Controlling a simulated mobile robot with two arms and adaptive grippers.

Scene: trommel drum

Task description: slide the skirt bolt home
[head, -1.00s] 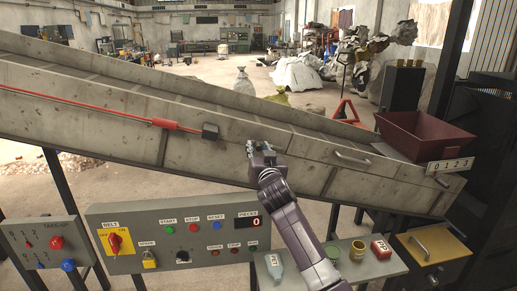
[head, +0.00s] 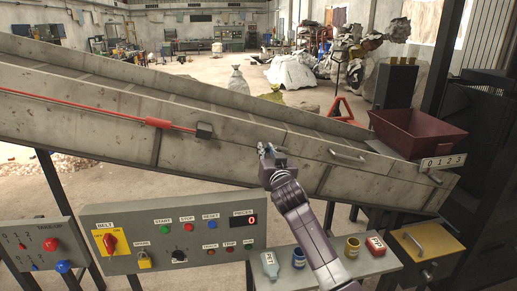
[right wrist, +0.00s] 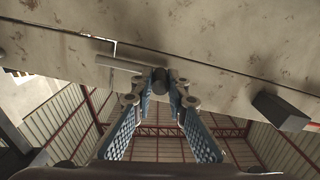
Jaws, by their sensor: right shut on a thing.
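My right gripper (head: 268,152) is at the grey side skirt (head: 100,110) of the sloping conveyor, near its upper middle. In the right wrist view its two blue-padded fingers (right wrist: 161,88) are closed around a short dark knob (right wrist: 160,80), which looks like the skirt bolt's handle. A pale bar (right wrist: 118,63) lies along the skirt just left of the fingers and may be the bolt's rod. In the head view the gripper hides the bolt, so its end position cannot be told. My left gripper is not in view.
A red pull cord (head: 155,122) ends at a dark box (head: 204,131) left of the gripper. A skirt handle (head: 347,156) is to the right. Below are the control panel (head: 180,268) and a shelf with a bottle (head: 270,265) and tins. A red hopper (head: 415,128) stands right.

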